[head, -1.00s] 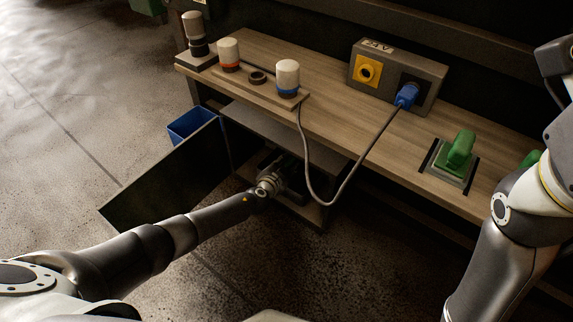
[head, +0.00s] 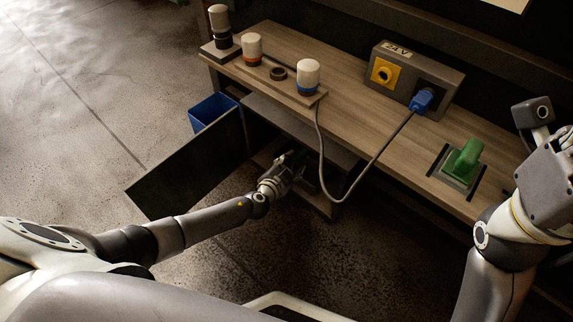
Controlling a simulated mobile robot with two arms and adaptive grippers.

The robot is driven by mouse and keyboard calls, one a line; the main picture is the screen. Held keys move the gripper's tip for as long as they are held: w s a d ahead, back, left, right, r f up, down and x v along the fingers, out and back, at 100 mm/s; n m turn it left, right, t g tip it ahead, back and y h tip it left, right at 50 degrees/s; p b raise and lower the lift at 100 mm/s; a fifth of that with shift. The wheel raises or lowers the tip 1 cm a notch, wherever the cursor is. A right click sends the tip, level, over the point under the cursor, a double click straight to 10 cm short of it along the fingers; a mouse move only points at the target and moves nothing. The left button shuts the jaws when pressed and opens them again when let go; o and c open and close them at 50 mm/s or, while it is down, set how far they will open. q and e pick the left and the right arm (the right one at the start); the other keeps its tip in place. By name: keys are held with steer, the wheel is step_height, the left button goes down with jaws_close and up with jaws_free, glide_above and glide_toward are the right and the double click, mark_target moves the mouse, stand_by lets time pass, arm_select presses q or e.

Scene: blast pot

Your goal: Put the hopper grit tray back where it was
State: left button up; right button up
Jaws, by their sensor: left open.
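My left gripper (head: 287,170) is open and reaches into the low cabinet under the bench, at the cabinet's open front. A small dark green piece (head: 303,155) shows just beyond its fingers; I cannot tell whether it is part of the hopper grit tray, or whether the fingers touch it. No tray can be made out clearly, as the cabinet's inside is dark and partly hidden by the gripper and the bench. The cabinet door (head: 188,172) stands open to the left. My right arm rises at the right edge, and its gripper does not show clearly.
The wooden bench (head: 335,75) carries capped posts, a grey socket box (head: 415,78) with a blue plug (head: 421,101), and a green handle (head: 464,158). A grey cable (head: 345,195) hangs in a loop before the cabinet, right of my left gripper. A blue bin (head: 213,109) stands behind the door.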

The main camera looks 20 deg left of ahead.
arm_select(q)
steer(key=shift+p+v, duration=0.45)
steer(key=shift+v, duration=1.45)
